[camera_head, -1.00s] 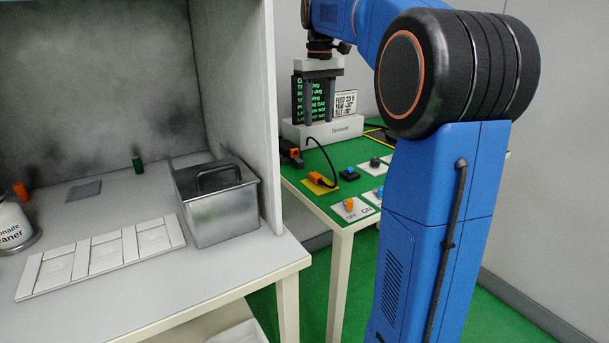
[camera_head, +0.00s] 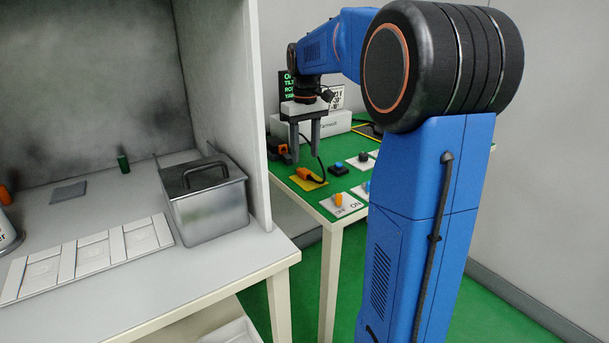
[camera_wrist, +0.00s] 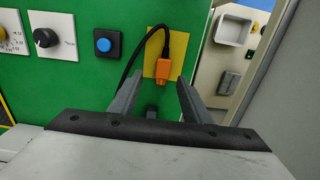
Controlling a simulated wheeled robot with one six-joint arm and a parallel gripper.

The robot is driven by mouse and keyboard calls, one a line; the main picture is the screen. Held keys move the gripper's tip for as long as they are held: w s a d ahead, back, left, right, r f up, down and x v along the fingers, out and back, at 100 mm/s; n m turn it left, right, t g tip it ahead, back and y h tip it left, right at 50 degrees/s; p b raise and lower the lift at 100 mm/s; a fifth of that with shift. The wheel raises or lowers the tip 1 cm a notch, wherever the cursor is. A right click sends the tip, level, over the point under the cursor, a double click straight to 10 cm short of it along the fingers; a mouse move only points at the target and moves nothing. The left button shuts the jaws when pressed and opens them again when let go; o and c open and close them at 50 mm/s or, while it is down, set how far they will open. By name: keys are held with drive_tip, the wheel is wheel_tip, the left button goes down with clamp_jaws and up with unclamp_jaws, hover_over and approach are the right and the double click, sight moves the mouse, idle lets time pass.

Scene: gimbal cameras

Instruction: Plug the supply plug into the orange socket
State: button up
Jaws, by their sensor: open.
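The orange supply plug (camera_head: 308,174) lies on a yellow pad (camera_head: 318,184) on the green table, with a black cable looping up from it. It also shows in the wrist view (camera_wrist: 162,68), just beyond the fingertips and between them in the picture. My gripper (camera_head: 304,158) is open and empty, fingers pointing down over the plug; it also shows in the wrist view (camera_wrist: 161,78). A dark block with orange parts, seemingly the orange socket (camera_head: 284,154), stands left of the plug, partly hidden by a finger in the head view.
A blue button (camera_head: 338,169) and an orange switch (camera_head: 339,200) on a white plate are near the plug. A grey display box (camera_head: 335,122) stands behind. A white bench with a metal box (camera_head: 206,205) and side wall (camera_head: 230,110) lies left.

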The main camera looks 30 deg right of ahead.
sight(305, 170)
drive_tip(key=shift+s+a+f, duration=0.15)
drive_tip(key=shift+f, duration=1.1)
drive_tip(key=shift+s+a+f, duration=0.1)
drive_tip(key=shift+f, duration=1.1)
clamp_jaws()
